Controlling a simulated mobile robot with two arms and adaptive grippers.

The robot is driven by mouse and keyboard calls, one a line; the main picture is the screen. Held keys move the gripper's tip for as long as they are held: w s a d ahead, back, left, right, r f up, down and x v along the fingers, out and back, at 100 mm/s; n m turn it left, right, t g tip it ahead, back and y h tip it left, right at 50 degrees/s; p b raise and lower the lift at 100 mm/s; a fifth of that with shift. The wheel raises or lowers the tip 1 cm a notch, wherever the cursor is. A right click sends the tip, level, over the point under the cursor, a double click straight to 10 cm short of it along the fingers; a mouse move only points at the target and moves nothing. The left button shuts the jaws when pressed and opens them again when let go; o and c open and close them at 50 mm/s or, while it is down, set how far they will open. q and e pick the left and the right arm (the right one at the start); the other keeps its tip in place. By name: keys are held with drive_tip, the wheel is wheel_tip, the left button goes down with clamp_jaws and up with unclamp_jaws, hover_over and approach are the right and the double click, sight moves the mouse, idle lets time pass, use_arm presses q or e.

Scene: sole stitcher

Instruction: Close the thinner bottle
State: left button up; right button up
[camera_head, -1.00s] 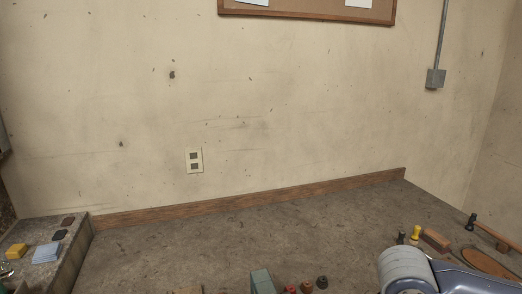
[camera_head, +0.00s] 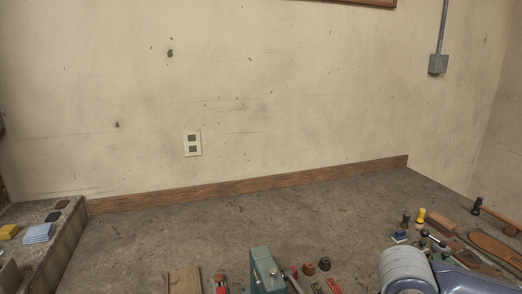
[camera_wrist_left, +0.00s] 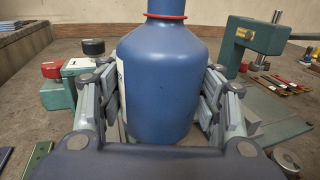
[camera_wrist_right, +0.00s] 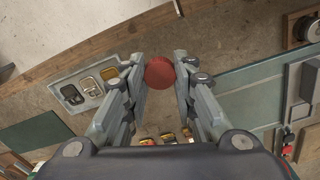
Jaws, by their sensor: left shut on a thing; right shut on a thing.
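A blue bottle (camera_wrist_left: 160,80) with a red ring (camera_wrist_left: 166,15) round its neck stands upright in the left wrist view. Its top is cut off by the frame. My left gripper (camera_wrist_left: 165,105) is shut on its body, a finger on each side. In the right wrist view, my right gripper (camera_wrist_right: 160,80) is shut on a round red cap (camera_wrist_right: 159,72), held at the fingertips. The bottle is not in the right wrist view. In the head view neither gripper's fingers show; only part of my right arm is at the lower right.
In the left wrist view, a green press (camera_wrist_left: 255,35) stands behind right, and a red-topped item (camera_wrist_left: 52,69) and a black-topped one (camera_wrist_left: 93,47) stand left. The bench's back is clear in the head view.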

use_arm(q)
drive_tip(key=shift+f, duration=0.35)
use_arm(e)
drive_tip(key=shift+f, duration=0.35)
use_arm(q)
drive_tip(key=w+d+m+g+h, duration=0.1)
drive_tip(key=d+m+h, duration=0.1)
drive_tip(key=d+h, duration=0.1)
drive_tip(key=w+d+m+g+h, duration=0.1)
drive_tip(key=w+d+m+h, duration=0.1)
drive_tip(key=d, duration=0.3)
drive_tip(key=w+d+r+m+g+h, duration=0.1)
drive_tip(key=w+d+m+h, duration=0.1)
drive_tip(key=d+m+h, duration=0.1)
drive_tip(key=shift+d+h, duration=0.45)
drive_tip(key=shift+h, duration=0.55)
drive_tip(key=shift+w+d+m+g+h, duration=0.3)
drive_tip(key=shift+d+h, duration=0.1)
drive_tip(key=shift+d, duration=0.15)
drive_tip(key=shift+w+d+m+g+h, duration=0.2)
drive_tip(key=shift+d+g+h, duration=0.1)
drive_tip(key=shift+d+h, duration=0.15)
